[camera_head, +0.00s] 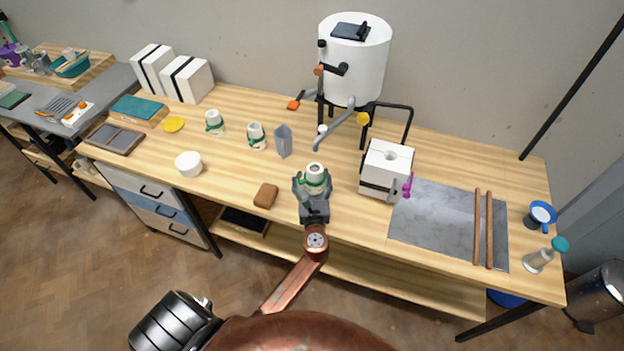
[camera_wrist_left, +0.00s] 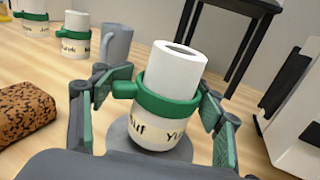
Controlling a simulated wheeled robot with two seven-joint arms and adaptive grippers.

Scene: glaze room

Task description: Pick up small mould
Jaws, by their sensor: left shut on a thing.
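A small white mould (camera_head: 315,172) with a green strap stands upright near the front middle of the bench. My left gripper (camera_head: 313,184) is shut on it, with a finger on each side of the strap. In the left wrist view the mould (camera_wrist_left: 173,72) has a hole in its top and dark lettering below the strap. A grey round disc (camera_wrist_left: 122,140) shows under it; I cannot tell whether the mould touches it. Two similar strapped moulds stand further back, one at the left (camera_head: 214,128) and one nearer (camera_head: 256,140). My right gripper is not in view.
A grey jug (camera_head: 283,142) stands behind the held mould, and a brown sponge (camera_head: 265,195) lies to its left. A large white block mould (camera_head: 386,170) stands to its right, beside a grey slab (camera_head: 435,222). A white tank (camera_head: 354,65) stands at the back.

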